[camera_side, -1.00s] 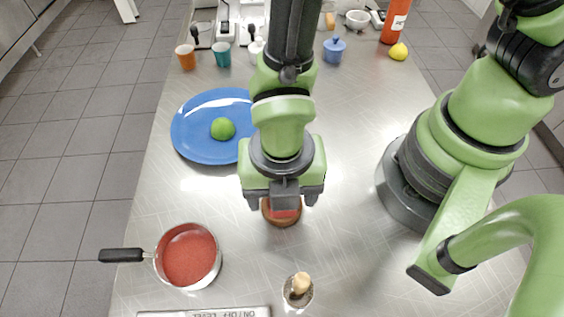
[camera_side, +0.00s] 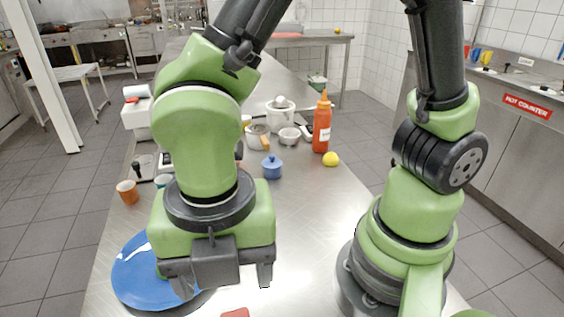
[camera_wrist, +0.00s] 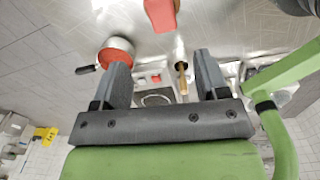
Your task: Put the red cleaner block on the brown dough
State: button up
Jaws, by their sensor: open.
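The red cleaner block (camera_side: 235,313) shows only as a sliver at the bottom edge of the side view, below my gripper. In the wrist view the red block (camera_wrist: 160,14) is cut off by the top edge. My gripper (camera_side: 222,282) is open, with its two fingers apart and nothing between them. The wrist view shows the open gripper (camera_wrist: 160,72) with the block beyond the fingertips and apart from them. The brown dough is not visible in either current view, so I cannot tell how the block rests on it.
A blue plate (camera_side: 135,285) lies at left, partly behind my gripper. A red-filled pan (camera_wrist: 115,50) and a wooden-handled item (camera_wrist: 181,78) show in the wrist view. A blue pot (camera_side: 271,168), sauce bottle (camera_side: 322,128) and yellow lemon (camera_side: 331,159) stand farther back.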

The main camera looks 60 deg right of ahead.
jog(key=s+d+r+m+t+y, duration=0.1)
jog(key=d+r+m+t, duration=0.2)
jog(key=d+r+m, duration=0.4)
jog(key=s+d+r+m+t, duration=0.1)
jog(key=d+r+m+t, duration=0.3)
jog(key=m, duration=1.9)
jog(key=shift+d+r+y, duration=0.4)
jog(key=shift+d+r, duration=1.25)
jog(key=shift+d, duration=1)
